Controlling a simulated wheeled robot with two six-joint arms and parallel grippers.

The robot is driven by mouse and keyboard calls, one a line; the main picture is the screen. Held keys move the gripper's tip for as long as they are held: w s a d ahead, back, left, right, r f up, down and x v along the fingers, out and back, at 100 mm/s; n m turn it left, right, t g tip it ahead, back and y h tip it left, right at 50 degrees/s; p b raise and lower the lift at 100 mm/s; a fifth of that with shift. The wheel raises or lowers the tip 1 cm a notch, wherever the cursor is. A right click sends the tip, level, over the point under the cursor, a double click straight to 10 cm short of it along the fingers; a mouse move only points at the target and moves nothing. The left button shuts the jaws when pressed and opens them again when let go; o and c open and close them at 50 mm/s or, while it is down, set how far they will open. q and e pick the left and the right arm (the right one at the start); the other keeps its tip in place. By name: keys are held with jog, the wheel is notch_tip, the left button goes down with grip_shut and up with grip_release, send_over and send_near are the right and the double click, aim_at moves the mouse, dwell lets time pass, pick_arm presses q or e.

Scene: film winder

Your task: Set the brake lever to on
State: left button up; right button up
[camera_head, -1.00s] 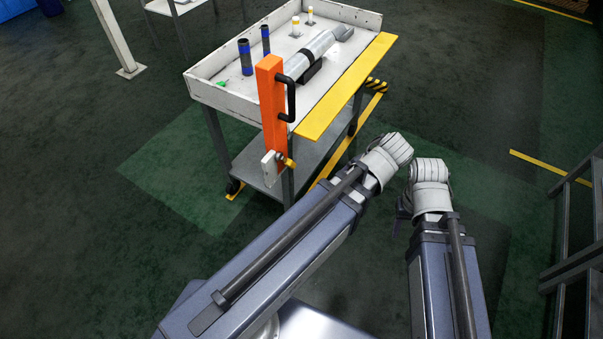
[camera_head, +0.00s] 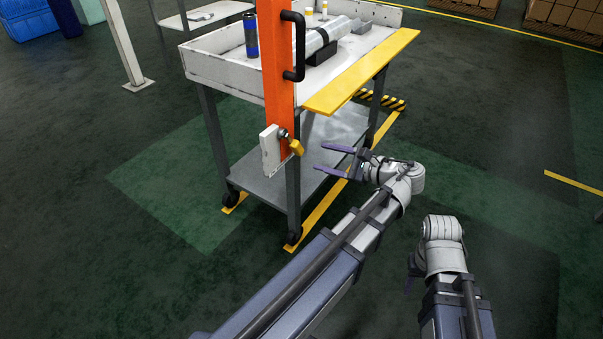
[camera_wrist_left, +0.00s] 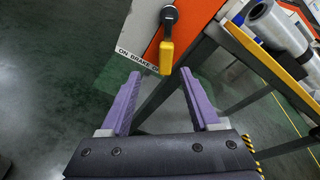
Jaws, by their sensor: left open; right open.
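The brake lever (camera_head: 295,147) has a yellow handle on a dark pivot, at the lower end of an orange post (camera_head: 277,80). A white plate (camera_head: 270,150) is beside it. In the left wrist view the lever (camera_wrist_left: 167,52) points down from its pivot, and the plate (camera_wrist_left: 135,30) reads "ON BRAKE" with the last word partly hidden. My left gripper (camera_head: 320,158) is open and empty, just right of the lever in the head view. In the left wrist view the handle's lower end appears between the fingertips (camera_wrist_left: 160,74), apart from both. My right gripper (camera_head: 409,283) is mostly hidden by its own wrist.
A white cart (camera_head: 225,75) with a yellow front edge (camera_head: 362,72) stands behind the post. It carries a silver roll (camera_head: 322,37) and a blue-black cylinder (camera_head: 250,35). A lower shelf (camera_head: 270,190) is below.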

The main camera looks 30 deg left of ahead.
aim_at(300, 149)
pick_arm(q)
jog(key=y+b, duration=0.1)
jog(key=w+a+f+m+b, duration=0.1)
jog(key=b, duration=0.1)
jog(key=f+y+b, duration=0.1)
jog(key=b, duration=0.1)
jog(key=shift+w+a+f+y, duration=0.15)
jog(key=shift+w+f+y, duration=0.05)
jog(key=shift+w+y, duration=0.1)
pick_arm(e)
notch_tip(300, 149, down, 8)
jog(key=shift+r, duration=0.25)
pick_arm(q)
jog(key=shift+w+a, duration=0.15)
jog(key=shift+a, duration=1.8)
jog(key=shift+w+a, duration=0.15)
jog(key=shift+a, duration=1.8)
jog(key=shift+c, duration=0.2)
grip_shut()
